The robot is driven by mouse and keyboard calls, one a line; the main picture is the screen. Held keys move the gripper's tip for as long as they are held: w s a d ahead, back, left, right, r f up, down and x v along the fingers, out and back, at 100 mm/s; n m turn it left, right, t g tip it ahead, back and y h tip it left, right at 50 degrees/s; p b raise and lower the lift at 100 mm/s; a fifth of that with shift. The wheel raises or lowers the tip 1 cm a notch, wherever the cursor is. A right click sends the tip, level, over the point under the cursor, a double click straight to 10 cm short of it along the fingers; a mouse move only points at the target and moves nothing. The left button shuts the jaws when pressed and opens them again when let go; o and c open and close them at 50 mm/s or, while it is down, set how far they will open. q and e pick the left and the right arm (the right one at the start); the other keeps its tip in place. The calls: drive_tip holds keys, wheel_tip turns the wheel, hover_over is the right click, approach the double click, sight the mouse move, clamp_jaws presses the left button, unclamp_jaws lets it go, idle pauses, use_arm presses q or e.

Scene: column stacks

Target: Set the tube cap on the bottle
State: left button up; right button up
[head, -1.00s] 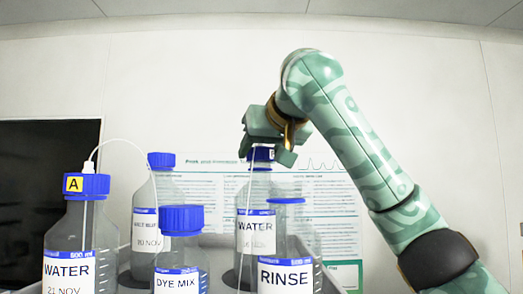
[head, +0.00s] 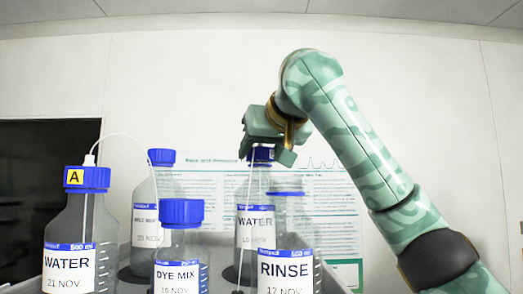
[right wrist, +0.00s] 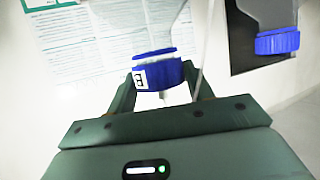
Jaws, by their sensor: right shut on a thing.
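My right gripper (head: 270,150) is shut on the tube cap, a blue cap (head: 262,153) with a white "B" tag. In the right wrist view the cap (right wrist: 158,75) sits between the fingers. A thin tube (right wrist: 200,50) runs from near it. A clear bottle (right wrist: 150,15) with a blue ring is close at the cap's upper side; whether they touch I cannot tell. In the head view a WATER bottle (head: 255,222) stands below the cap, partly hidden by the RINSE bottle (head: 286,270), which has a blue ring and no cap. My left gripper is not in view.
A WATER bottle (head: 68,262) with an "A" cap and an arching white tube stands at left. A DYE MIX bottle (head: 178,270) and another blue-capped bottle (head: 145,210) stand between. A printed poster (head: 335,215) hangs behind.

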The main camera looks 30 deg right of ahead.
drive_tip(key=o, duration=1)
drive_tip(key=shift+o, duration=0.2)
drive_tip(key=shift+s+r, duration=0.1)
drive_tip(key=shift+s, duration=0.2)
drive_tip(key=b+v, duration=0.7)
drive_tip(key=v, duration=0.8)
drive_tip(key=shift+s+r, duration=0.25)
drive_tip(key=shift+s, duration=0.05)
